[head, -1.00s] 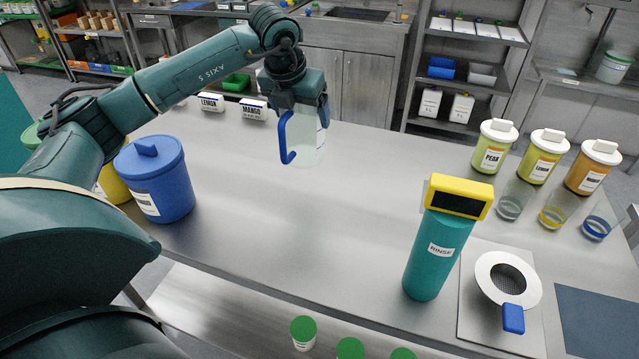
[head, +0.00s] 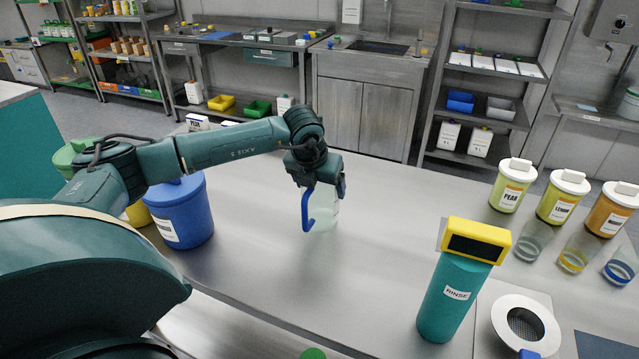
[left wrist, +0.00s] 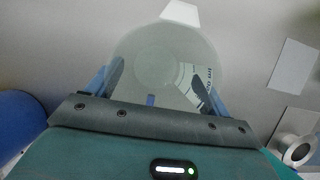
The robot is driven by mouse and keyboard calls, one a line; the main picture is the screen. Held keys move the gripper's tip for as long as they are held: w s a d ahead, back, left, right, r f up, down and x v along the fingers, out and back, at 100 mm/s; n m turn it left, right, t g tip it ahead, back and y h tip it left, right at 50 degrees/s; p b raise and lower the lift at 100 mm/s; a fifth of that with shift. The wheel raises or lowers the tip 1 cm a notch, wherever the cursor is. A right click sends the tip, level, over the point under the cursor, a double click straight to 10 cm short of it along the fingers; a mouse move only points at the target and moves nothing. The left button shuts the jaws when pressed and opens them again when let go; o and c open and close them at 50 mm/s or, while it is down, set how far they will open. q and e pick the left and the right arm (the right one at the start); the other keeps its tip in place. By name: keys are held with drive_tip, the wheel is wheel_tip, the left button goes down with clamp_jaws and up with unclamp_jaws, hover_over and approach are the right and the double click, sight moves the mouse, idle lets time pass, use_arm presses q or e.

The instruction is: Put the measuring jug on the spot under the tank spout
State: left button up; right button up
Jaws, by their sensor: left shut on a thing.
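The measuring jug (head: 325,219) is clear, with a blue handle, and is upright above the middle of the steel table. My left gripper (head: 317,184) is shut on it from above. The head view does not show clearly whether the jug's base touches the table. In the left wrist view the jug (left wrist: 160,68) shows as a pale round shape between the two fingers of my left gripper (left wrist: 158,85), with a printed label on its side. I cannot pick out the tank spout or the spot under it. My right gripper is out of view.
A blue lidded canister (head: 182,212) stands left of the jug. A teal RINSE unit (head: 449,295) with a yellow head stands front right, beside a round drain (head: 525,325). Lidded jars and clear cups (head: 533,238) stand at the right. The table between is clear.

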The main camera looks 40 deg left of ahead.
use_arm(q)
drive_tip(key=o, duration=0.6)
drive_tip(key=shift+f, duration=0.2)
drive_tip(key=o, duration=0.4)
drive_tip(key=shift+r, duration=0.1)
